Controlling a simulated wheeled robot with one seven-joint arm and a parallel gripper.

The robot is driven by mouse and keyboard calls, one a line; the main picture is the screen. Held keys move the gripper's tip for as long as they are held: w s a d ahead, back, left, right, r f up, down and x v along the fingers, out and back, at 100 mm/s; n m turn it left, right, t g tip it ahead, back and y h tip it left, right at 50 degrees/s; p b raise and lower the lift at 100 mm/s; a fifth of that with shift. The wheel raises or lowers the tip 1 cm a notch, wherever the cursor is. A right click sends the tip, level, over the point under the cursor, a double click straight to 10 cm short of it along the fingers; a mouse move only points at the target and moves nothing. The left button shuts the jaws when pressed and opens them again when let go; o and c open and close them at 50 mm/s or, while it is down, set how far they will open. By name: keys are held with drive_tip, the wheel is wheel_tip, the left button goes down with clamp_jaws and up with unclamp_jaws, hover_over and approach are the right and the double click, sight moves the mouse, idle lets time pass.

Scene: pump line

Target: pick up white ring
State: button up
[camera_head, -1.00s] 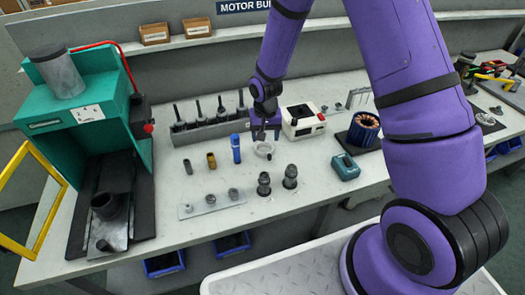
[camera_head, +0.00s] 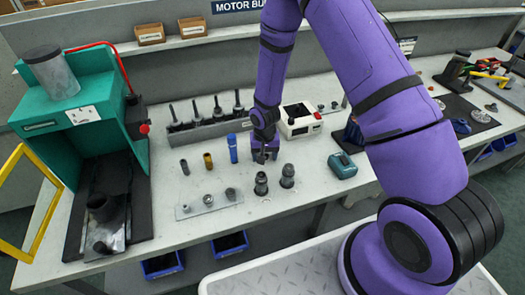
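My gripper (camera_head: 264,158) points down at the table, in the middle of the bench. It is over the spot where the white ring lay in the earlier frame. The white ring cannot be made out now; the gripper and wrist cover that spot. The fingers are small and dark, and I cannot tell whether they are open or shut, or whether the ring is between them.
A blue cylinder (camera_head: 233,148) stands just left of my gripper. Two dark grey fittings (camera_head: 287,176) stand close in front and right. A white box machine (camera_head: 300,122) is behind right, a teal device (camera_head: 342,165) farther right. A grey tool rack (camera_head: 210,130) stands behind left.

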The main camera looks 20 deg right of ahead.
clamp_jaws()
drive_tip(key=shift+r, duration=0.15)
idle(0.4)
wheel_tip(320, 180, up, 10)
drive_tip(key=shift+f, duration=0.15)
idle(0.4)
